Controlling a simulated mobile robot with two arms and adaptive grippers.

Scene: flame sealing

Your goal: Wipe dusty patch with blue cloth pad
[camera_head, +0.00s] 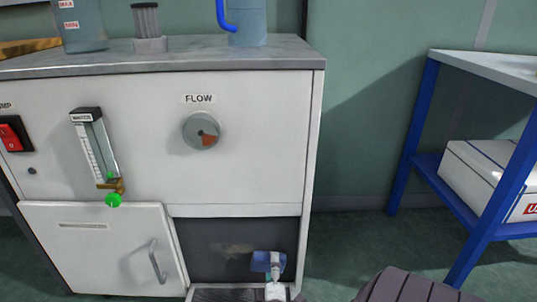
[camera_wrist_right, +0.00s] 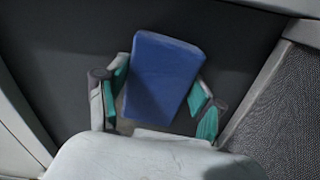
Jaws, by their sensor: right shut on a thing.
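The blue cloth pad (camera_head: 259,262) shows in the head view inside the dark opening at the bottom right of the white cabinet. My right gripper (camera_head: 273,268) is shut on it. In the right wrist view the blue pad (camera_wrist_right: 164,76) sits between the two fingers of the gripper (camera_wrist_right: 157,92), against a dark panel behind. The dusty patch (camera_head: 233,249) is a pale brownish smear on the dark back panel (camera_head: 200,262), just left of and slightly above the pad. I cannot tell whether the pad touches the panel. My left gripper is out of view.
The opening is bounded by the cabinet's right side wall (camera_head: 308,200) and by the door (camera_head: 100,248) with its handle on the left. A flow dial (camera_head: 201,131) and a water meter (camera_head: 95,150) sit above. A blue-legged table (camera_head: 415,130) stands at right.

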